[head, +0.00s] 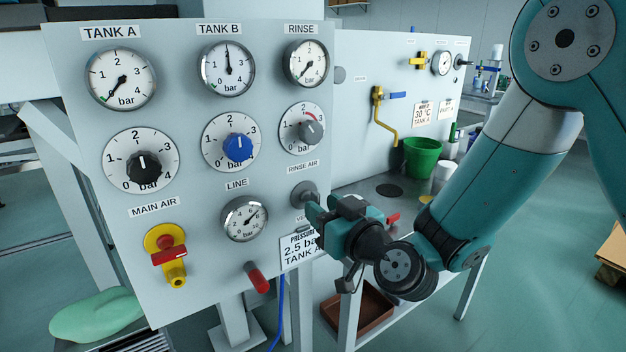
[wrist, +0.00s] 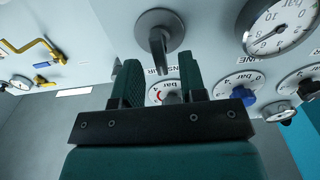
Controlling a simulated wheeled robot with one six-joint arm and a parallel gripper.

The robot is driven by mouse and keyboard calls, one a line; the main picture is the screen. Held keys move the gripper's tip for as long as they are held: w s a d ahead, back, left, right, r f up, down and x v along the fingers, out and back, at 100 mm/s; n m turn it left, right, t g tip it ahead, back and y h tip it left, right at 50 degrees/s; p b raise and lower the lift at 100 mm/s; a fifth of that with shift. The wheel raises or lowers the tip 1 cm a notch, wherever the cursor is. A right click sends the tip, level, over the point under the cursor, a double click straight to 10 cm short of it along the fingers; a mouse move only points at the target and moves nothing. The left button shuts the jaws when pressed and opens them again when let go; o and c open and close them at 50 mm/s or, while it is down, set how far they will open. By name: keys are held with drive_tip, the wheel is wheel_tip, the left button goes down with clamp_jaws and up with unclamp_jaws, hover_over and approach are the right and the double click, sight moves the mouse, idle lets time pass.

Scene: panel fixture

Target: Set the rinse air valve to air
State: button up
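The rinse air valve (head: 300,192) is a round grey disc with a grey handle, under the RINSE AIR label (head: 303,167) on the panel. In the head view my gripper (head: 317,207) is at its lower right and hides part of the handle. In the wrist view, which shows the panel upside down, the valve (wrist: 159,28) is at top centre. Its handle sticks out towards the gap between my fingers. My gripper (wrist: 158,66) is open, a finger to either side of the handle's line; I cannot tell whether either touches. A label below the valve is mostly hidden.
The LINE gauge (head: 245,218) is left of the valve, and the rinse knob (head: 311,131) is above it. A hanging pressure card (head: 299,250) is just below my gripper. A red-handled yellow main air valve (head: 168,254) and a red lever (head: 257,278) are lower left.

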drive_tip(key=shift+w+a+r+p, duration=0.25)
drive_tip(key=shift+w+a+p, duration=0.3)
drive_tip(key=shift+w+p, duration=0.25)
drive_tip(key=shift+w+a+f+p, duration=0.25)
drive_tip(key=shift+w+a+p, duration=0.05)
drive_tip(key=shift+w+p, duration=0.1)
